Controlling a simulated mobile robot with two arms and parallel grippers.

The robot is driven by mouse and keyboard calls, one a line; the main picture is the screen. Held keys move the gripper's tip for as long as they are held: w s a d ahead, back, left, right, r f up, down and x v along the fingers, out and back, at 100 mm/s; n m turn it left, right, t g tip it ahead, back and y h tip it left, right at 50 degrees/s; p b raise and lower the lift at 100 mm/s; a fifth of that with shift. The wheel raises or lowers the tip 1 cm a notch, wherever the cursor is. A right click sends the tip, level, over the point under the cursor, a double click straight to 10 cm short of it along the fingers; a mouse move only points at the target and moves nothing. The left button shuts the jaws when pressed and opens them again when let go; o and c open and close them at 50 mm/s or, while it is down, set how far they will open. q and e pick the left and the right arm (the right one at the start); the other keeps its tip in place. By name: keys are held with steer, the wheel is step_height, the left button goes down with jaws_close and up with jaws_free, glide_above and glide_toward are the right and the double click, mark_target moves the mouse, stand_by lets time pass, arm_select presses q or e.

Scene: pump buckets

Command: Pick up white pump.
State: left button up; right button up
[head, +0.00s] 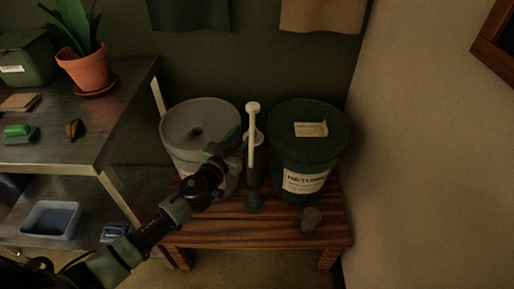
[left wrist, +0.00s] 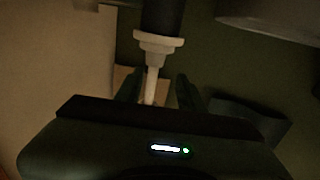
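The white pump (head: 253,132) stands upright between two buckets in the head view, with a pale rounded top. Its lower part is a dark cylinder (head: 253,183) standing on the wooden bench. My left gripper (head: 243,152) is at the pump's left side, at the height of its shaft; its fingertips are hard to make out there. In the left wrist view the white shaft and collar (left wrist: 157,45) hang below the dark cylinder (left wrist: 162,16). The left fingers (left wrist: 159,90) are apart, with the shaft between them in the picture and gaps showing. My right gripper is out of view.
A grey bucket (head: 196,118) stands close on the left, a dark green labelled bucket (head: 307,150) close on the right. A small grey object (head: 311,219) lies on the wooden bench (head: 220,228). A metal shelf table (head: 100,130) with a potted plant (head: 84,68) is at left.

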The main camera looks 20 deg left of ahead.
arm_select(q)
steer(key=w, duration=0.2)
steer(key=w+d, duration=0.1)
steer(key=w, duration=0.2)
steer(key=w+d, duration=0.1)
steer(key=w, duration=0.1)
steer(key=shift+w+d+f, duration=0.2)
steer(key=shift+w, duration=0.15)
jaws_close()
steer(key=shift+r, duration=0.1)
stand_by(1.0)
